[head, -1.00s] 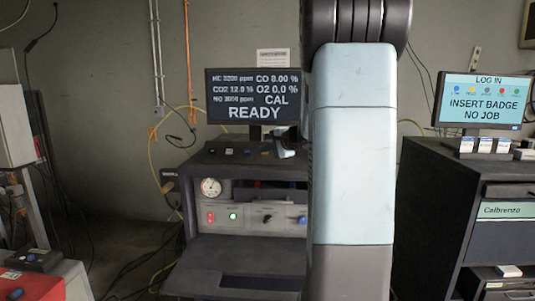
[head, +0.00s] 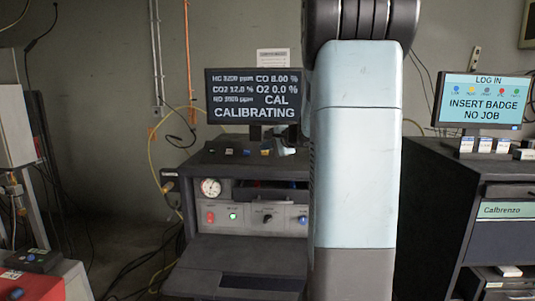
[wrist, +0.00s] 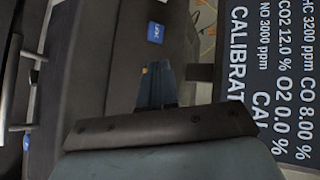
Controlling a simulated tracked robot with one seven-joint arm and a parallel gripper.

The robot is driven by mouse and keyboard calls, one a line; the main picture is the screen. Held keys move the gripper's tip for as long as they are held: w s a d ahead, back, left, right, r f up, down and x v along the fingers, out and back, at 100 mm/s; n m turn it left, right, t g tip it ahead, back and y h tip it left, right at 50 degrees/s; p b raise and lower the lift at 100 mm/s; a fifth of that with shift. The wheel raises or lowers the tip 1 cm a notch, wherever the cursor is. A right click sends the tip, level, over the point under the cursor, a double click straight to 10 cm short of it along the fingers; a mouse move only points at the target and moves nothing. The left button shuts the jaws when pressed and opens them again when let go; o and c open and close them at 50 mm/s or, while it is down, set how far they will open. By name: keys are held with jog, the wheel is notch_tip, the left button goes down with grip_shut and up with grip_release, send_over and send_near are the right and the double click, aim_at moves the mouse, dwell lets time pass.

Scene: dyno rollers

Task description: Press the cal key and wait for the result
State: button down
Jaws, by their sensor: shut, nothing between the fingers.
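The analyser screen (head: 252,97) stands on the dark console (head: 240,222) and reads "CAL CALIBRATING" below gas values. The same screen (wrist: 268,75) shows sideways in the wrist view. Small coloured keys, including a blue key (head: 245,152), sit on the console top. In the wrist view a blue key (wrist: 155,32) with a white mark lies beyond my fingertips; its label is too small to read. My gripper (wrist: 157,68) is shut and empty, apart from that key in the picture. In the head view my arm hides the console's right part and most of the gripper.
A gauge (head: 211,187) and lit buttons sit on the console front. A second dark cabinet (head: 440,190) at right carries a screen (head: 484,100) reading "INSERT BADGE NO JOB". A red box (head: 35,284) is at lower left. Loose cables hang along the wall.

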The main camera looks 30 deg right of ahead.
dwell(0.3)
jog(key=shift+s+a+r, duration=0.3)
jog(key=shift+s+r, duration=0.15)
jog(key=shift+r, duration=0.2)
jog(key=shift+s+a+r, duration=0.35)
jog(key=shift+s+r, duration=0.1)
jog(key=shift+r, duration=0.25)
jog(key=shift+s+a+r, duration=0.3)
jog(key=shift+s+r, duration=0.15)
jog(key=shift+r, duration=0.2)
jog(key=s+a+f+n+g+y, duration=0.2)
jog(key=s+a+n+g, duration=0.45)
jog(key=s+a, duration=0.9)
jog(key=s+a+f+n+h, duration=0.2)
jog(key=s+n, duration=0.2)
jog(key=s, duration=0.4)
jog(key=s+a+f+n+h, duration=0.2)
jog(key=s+n, duration=0.3)
jog(key=s, duration=0.3)
jog(key=shift+s+f+g+h, duration=0.35)
jog(key=shift+f+g+h, duration=0.1)
jog(key=shift+f+h, duration=0.25)
jog(key=shift+n, duration=0.25)
